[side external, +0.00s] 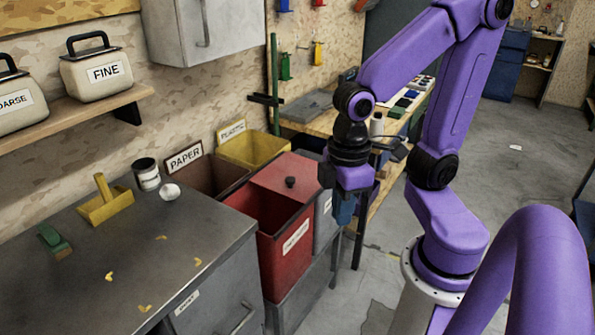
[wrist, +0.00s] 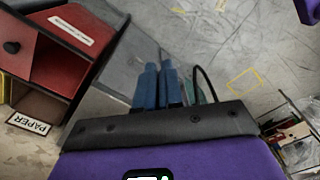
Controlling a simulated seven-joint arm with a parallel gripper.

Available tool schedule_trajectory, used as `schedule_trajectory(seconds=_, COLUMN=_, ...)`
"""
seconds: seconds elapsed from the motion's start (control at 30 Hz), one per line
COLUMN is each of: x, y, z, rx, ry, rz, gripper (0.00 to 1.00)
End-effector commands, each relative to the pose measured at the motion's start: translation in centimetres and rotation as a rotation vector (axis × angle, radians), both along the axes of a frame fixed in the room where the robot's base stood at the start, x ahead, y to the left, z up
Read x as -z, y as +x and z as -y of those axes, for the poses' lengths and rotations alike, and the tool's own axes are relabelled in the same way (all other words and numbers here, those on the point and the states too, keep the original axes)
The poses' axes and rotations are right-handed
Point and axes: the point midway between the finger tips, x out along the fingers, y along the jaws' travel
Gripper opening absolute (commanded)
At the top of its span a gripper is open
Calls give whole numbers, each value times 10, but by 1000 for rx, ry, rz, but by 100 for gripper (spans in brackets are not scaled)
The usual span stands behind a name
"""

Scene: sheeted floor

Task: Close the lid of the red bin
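The red bin (side external: 285,252) stands beside the grey bench in the side external view, with a white label on its front. Its red lid (side external: 287,170) has a black knob (side external: 290,182) and covers only the back part, leaving the front part open. In the wrist view, the lid with its knob (wrist: 12,47) and the bin's open part (wrist: 58,66) show at upper left. My gripper (side external: 343,215) points down to the right of the red bin, apart from the knob. Its blue fingers (wrist: 160,85) look close together with nothing between them.
A brown bin (side external: 212,177) labelled PAPER and a yellow bin (side external: 255,148) labelled PLASTIC stand behind the red one. A grey bin (side external: 325,225) is at its right. A tin (side external: 147,175) and a yellow dustpan (side external: 105,205) are on the bench.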

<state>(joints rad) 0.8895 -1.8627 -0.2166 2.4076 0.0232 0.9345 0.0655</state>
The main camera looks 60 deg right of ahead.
Motion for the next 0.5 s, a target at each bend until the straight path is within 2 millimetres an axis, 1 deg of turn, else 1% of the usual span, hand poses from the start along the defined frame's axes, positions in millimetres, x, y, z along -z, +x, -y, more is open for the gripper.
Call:
schedule_trajectory(seconds=0.03, x=-1, y=17, z=-3, rx=92, ry=-4, rz=-11, gripper=0)
schedule_trajectory(seconds=0.13, x=-4, y=51, z=-6, rx=291, ry=-4, rz=-36, gripper=0)
schedule_trajectory(seconds=0.27, x=-4, y=99, z=-1, rx=548, ry=-4, rz=-69, gripper=0)
schedule_trajectory(seconds=0.3, x=-4, y=114, z=3, rx=626, ry=-2, rz=-78, gripper=0)
schedule_trajectory(seconds=0.37, x=-2, y=137, z=11, rx=743, ry=-2, rz=-93, gripper=0)
schedule_trajectory(seconds=0.4, x=0, y=152, z=17, rx=822, ry=0, rz=-105, gripper=0)
schedule_trajectory(seconds=0.47, x=2, y=174, z=29, rx=938, ry=5, rz=-120, gripper=0)
schedule_trajectory(seconds=0.5, x=4, y=189, z=38, rx=1016, ry=6, rz=-131, gripper=0)
